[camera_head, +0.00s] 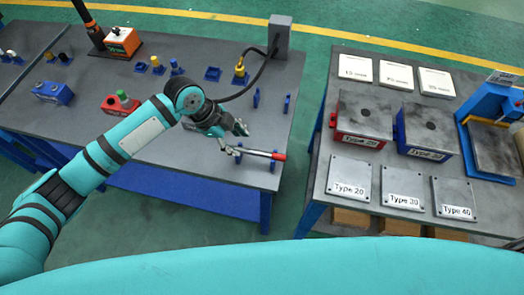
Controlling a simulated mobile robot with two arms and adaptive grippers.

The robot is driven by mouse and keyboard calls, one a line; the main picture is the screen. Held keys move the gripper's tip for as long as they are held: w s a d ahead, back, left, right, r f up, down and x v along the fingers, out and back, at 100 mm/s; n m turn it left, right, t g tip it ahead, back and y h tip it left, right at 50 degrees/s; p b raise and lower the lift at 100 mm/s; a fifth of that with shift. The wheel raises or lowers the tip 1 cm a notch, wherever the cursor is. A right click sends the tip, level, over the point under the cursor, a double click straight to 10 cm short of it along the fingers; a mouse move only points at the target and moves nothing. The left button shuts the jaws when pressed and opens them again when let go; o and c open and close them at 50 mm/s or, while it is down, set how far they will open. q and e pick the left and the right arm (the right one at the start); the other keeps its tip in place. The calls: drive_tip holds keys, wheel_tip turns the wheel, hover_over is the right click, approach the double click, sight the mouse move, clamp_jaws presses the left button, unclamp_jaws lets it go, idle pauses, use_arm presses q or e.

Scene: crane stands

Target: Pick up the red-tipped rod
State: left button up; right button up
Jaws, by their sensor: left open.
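The red-tipped rod (262,153) lies near the front right part of the left table, with its red end pointing right. The rest of the rod is thin and grey, and its left end is close to my gripper. My left gripper (238,139) is open, above and beside the rod's left end. I cannot tell whether a finger touches the rod. My right gripper is not in view.
The left table (150,75) holds small blue stands, a red block (117,105) and a grey post (280,37) with a black cable. The right table (322,180) holds labelled plates, red and blue boxes, and a blue press. A floor gap separates the tables.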

sight(249, 150)
use_arm(q)
drive_tip(key=shift+s+d+f+p, duration=0.1)
drive_tip(key=shift+d+f+p, duration=0.2)
drive_tip(key=shift+f, duration=0.05)
drive_tip(key=x, duration=0.1)
drive_tip(key=p+x, duration=0.1)
drive_tip(key=x, duration=0.1)
drive_tip(key=shift+s+d+f, duration=0.1)
drive_tip(key=shift+d+f, duration=0.1)
drive_tip(key=shift+d, duration=0.15)
drive_tip(key=shift+d+f, duration=0.1)
drive_tip(key=shift+f, duration=0.2)
drive_tip(key=shift+c, duration=0.3)
clamp_jaws()
